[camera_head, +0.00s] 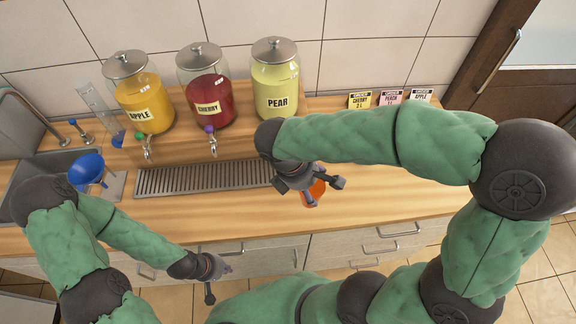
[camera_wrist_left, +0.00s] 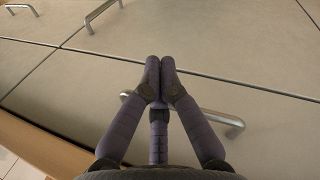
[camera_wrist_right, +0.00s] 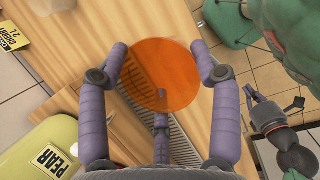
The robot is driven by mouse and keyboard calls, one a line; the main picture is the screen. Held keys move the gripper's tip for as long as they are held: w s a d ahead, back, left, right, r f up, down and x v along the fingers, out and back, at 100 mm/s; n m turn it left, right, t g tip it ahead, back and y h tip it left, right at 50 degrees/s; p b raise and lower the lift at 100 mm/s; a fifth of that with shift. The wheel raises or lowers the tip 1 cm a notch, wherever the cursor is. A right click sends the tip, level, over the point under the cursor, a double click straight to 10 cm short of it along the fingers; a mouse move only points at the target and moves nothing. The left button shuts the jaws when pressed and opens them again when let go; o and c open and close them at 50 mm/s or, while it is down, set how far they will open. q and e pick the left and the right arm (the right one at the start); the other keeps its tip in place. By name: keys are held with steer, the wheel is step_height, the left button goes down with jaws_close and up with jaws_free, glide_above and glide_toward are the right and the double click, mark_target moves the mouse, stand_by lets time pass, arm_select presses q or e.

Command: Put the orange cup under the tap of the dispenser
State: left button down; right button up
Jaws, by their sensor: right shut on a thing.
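The orange cup (camera_head: 317,188) is at the front part of the counter, partly hidden by my right gripper (camera_head: 322,190). In the right wrist view the orange cup (camera_wrist_right: 160,62) fills the space between the fingers, and my right gripper (camera_wrist_right: 158,50) is shut on it. Three jar dispensers stand at the back: apple (camera_head: 140,98), cherry (camera_head: 208,88) and pear (camera_head: 276,84). The apple tap (camera_head: 148,152) and cherry tap (camera_head: 212,146) show; the pear tap is hidden behind my right arm. My left gripper (camera_head: 218,280) is empty, low before the cabinets; its fingertips meet (camera_wrist_left: 160,62).
A slotted drip tray (camera_head: 200,178) runs below the taps. A blue funnel (camera_head: 88,168) stands in a holder by the sink (camera_head: 50,160), near a clear cylinder (camera_head: 95,102). Small label cards (camera_head: 390,97) stand at the back right. The counter right of the tray is clear.

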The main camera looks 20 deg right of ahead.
steer(key=shift+w+d+f+b, duration=0.4)
steer(key=shift+w+f+b, duration=0.15)
steer(key=shift+w+f, duration=1.65)
steer(key=shift+w+d+f+b, duration=0.4)
steer(key=shift+w+f+b, duration=0.1)
steer(key=shift+w+f, duration=1.7)
steer(key=shift+w+d+f+b, duration=0.4)
steer(key=shift+w+f+b, duration=0.15)
steer(key=shift+w+f, duration=1.65)
steer(key=shift+w, duration=0.15)
steer(key=o, duration=0.8)
steer(key=shift+r, duration=0.1)
steer(key=p+v, duration=0.2)
steer(key=v, duration=1)
steer(key=shift+r, duration=0.1)
